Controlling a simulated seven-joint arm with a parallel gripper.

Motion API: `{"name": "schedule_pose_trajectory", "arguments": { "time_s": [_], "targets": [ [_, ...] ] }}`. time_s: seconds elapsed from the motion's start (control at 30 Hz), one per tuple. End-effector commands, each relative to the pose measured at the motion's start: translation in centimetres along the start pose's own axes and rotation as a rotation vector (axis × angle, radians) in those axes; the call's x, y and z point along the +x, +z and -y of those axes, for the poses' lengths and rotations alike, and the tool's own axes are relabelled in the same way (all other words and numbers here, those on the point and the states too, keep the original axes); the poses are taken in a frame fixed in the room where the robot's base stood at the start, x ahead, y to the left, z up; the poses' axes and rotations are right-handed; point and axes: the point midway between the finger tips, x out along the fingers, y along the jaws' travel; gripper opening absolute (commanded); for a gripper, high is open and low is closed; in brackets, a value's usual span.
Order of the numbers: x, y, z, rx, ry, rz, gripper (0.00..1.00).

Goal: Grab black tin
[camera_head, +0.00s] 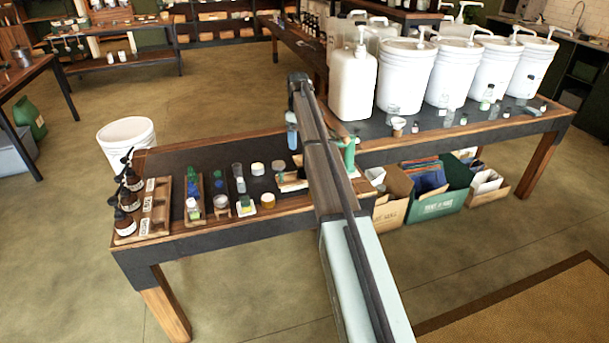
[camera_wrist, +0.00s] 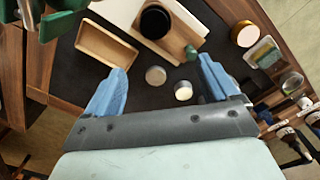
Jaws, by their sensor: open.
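A round black tin (camera_wrist: 155,22) stands on a light wooden board (camera_wrist: 186,40) near the top of the wrist view. In the head view my arm covers much of that area and I cannot make the tin out clearly. My gripper (camera_wrist: 163,66) is open, with its two blue fingers wide apart and nothing between them gripped. The tin lies beyond the fingertips in the wrist view, between their lines and apart from them. In the head view a blue finger of my gripper (camera_head: 292,136) shows above the table's dark top.
A shallow wooden tray (camera_wrist: 106,56) lies left of the board. A grey round lid (camera_wrist: 155,75) and a small white-topped jar (camera_wrist: 183,90) lie between the fingers. Amber pump bottles (camera_head: 126,195) stand at the table's left end; white buckets (camera_head: 406,75) stand at right.

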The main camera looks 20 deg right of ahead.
Motion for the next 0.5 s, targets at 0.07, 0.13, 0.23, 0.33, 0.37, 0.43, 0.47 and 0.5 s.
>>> {"name": "schedule_pose_trajectory", "arguments": {
  "time_s": [0.07,0.13,0.23,0.33,0.37,0.43,0.47,0.5],
  "targets": [
    [0.3,0.8,-0.5,0.018,-0.009,-0.001,0.88],
    [0.6,1.1,-0.7,0.026,-0.012,-0.002,0.88],
    [1.2,1.2,-0.7,0.028,-0.013,-0.003,0.88],
    [2.3,1.2,-0.7,0.028,-0.013,-0.002,0.88],
    [2.7,1.2,-0.6,0.028,-0.014,-0.002,0.88],
    [3.8,1.2,-0.6,0.028,-0.014,-0.002,0.88],
    [4.3,1.2,-0.6,0.028,-0.013,-0.002,0.88],
    [5.0,1.2,-0.6,0.028,-0.013,-0.002,0.88]
  ]
}}
